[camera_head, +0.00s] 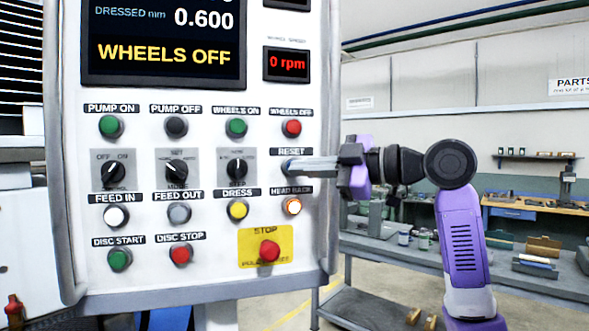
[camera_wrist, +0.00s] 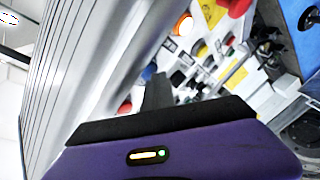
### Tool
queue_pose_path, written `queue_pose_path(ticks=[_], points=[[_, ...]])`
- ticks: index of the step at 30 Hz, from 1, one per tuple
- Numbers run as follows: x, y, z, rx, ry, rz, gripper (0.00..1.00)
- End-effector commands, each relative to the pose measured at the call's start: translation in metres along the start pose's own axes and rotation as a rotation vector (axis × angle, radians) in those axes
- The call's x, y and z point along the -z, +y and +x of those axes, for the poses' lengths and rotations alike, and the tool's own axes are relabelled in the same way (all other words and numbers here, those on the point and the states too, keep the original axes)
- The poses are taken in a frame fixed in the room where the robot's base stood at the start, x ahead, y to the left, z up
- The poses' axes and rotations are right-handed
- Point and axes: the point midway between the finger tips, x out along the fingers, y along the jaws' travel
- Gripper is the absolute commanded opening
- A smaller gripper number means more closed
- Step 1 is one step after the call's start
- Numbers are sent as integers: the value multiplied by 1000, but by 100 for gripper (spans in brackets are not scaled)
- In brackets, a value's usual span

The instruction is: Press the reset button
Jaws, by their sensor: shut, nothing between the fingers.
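The RESET label (camera_head: 292,152) sits on the right side of the control panel, between WHEELS OFF and HEAD BACK. The blue reset button is largely hidden behind my fingertips in the head view; in the wrist view the blue button (camera_wrist: 148,72) shows right beside the fingertips. My gripper (camera_head: 289,168) is shut and empty, reaching in from the right with its fingers pointing left across the panel face. It also shows in the wrist view (camera_wrist: 158,85). I cannot tell whether the tips touch the button.
The lit HEAD BACK button (camera_head: 292,206) is just below my fingers, and the red WHEELS OFF button (camera_head: 292,128) is above. The red STOP button (camera_head: 269,250) is lower left on a yellow plate. The display (camera_head: 163,45) reads WHEELS OFF. A workbench (camera_head: 520,275) stands behind right.

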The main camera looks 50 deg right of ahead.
Motion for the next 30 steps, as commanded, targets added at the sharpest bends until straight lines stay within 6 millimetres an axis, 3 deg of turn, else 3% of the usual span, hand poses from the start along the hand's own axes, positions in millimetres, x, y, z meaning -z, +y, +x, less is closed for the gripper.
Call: queue_pose_path(ticks=[19,30], points=[[8,-8,-12,-1,0,0,0],[24,-25,-34,-1,0,-2,0]])
